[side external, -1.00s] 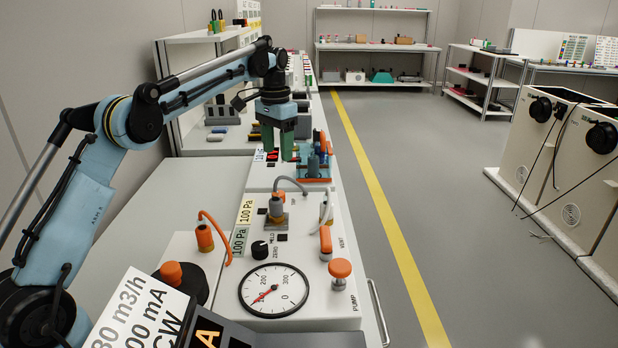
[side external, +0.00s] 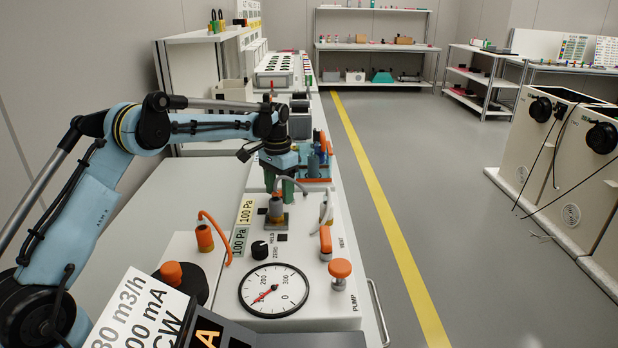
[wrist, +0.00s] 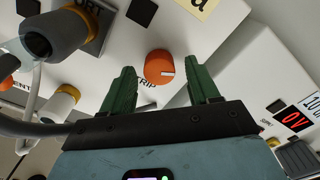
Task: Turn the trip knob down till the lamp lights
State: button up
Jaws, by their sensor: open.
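The trip knob (wrist: 159,67) is a round orange knob with a white pointer mark, next to a partly covered "TRIP" label in the wrist view. My gripper (wrist: 161,84) has its two green fingers apart, one on each side of the knob, with nothing held. Whether they touch it I cannot tell. In the side view my gripper (side external: 284,186) points down behind the hose fitting (side external: 276,212), and the knob is hidden. A dark square (wrist: 142,11) lies on the panel past the knob, showing no light; whether it is the lamp I cannot tell.
A dark port fitting (wrist: 40,36) and grey hose stand close left of my gripper in the wrist view. A red display (wrist: 294,118) is at right. In the side view, a dial gauge (side external: 273,290), orange vent lever (side external: 325,243) and pump knob (side external: 340,269) are nearer the camera.

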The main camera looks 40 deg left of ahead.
jog(key=shift+f, duration=0.2)
jog(key=c, duration=1)
jog(key=shift+n, duration=1)
jog(key=shift+c, duration=0.2)
jog(key=o, duration=1)
jog(key=shift+o, duration=0.2)
notch_tip(320, 180, up, 12)
